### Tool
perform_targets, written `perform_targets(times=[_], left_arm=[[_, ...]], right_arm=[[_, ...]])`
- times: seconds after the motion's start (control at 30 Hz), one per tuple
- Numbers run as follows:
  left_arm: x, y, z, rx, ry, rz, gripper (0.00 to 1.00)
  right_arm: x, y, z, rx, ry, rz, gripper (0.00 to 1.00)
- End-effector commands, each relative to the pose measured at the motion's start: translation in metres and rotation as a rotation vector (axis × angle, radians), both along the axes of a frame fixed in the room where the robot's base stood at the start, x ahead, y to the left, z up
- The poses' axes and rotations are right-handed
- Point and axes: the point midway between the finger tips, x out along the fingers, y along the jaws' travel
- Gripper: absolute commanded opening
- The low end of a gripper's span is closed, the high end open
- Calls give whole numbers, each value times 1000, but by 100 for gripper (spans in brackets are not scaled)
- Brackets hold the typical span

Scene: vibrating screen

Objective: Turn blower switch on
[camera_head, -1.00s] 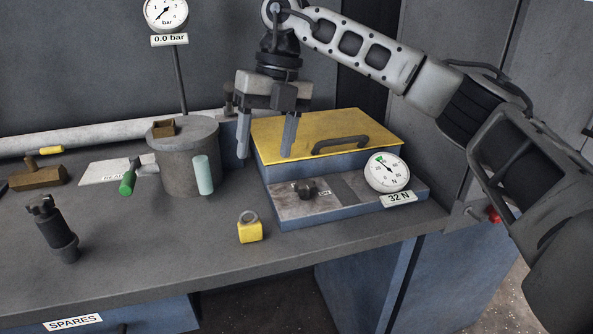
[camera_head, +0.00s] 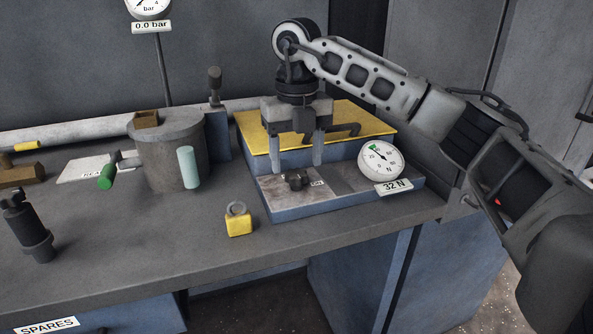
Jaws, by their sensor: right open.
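A small dark knob (camera_head: 296,180) sits on the metal plate at the front of a blue box with a yellow lid (camera_head: 365,118). A small label (camera_head: 317,183) with unreadable text is at its right; I take this knob for the blower switch, though no blower label is readable. My right gripper (camera_head: 297,168) points down, open and empty, its two fingers apart. Its fingertips appear just above and behind the knob, one to each side; I cannot tell whether they touch anything. My left gripper is not in view.
A round gauge (camera_head: 380,160) marked 32 N stands right of the knob. A grey cylinder (camera_head: 168,155) with a green-handled part and a dark upright lever (camera_head: 215,85) are to the left. A yellow block with a ring (camera_head: 238,222) lies in front. The front bench top is mostly clear.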

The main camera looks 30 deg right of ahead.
Motion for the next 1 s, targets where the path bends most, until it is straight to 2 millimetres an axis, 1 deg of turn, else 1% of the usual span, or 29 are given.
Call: perform_targets(times=[0.03,0.2,0.3,0.53,0.57,0.6,0.7,1.0], left_arm=[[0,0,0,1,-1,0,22],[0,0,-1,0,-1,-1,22],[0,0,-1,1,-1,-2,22],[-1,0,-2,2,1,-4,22],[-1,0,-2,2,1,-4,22],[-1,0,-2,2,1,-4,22],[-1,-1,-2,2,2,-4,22],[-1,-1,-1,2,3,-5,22]], right_arm=[[0,0,-8,-1,2,0,60],[0,0,-22,-1,0,0,60],[0,0,-25,0,0,0,60],[0,0,-25,0,0,1,60],[0,0,-25,0,0,1,55],[0,0,-25,0,0,1,43],[0,0,-25,0,0,1,17],[0,0,-24,0,0,-20,17]])
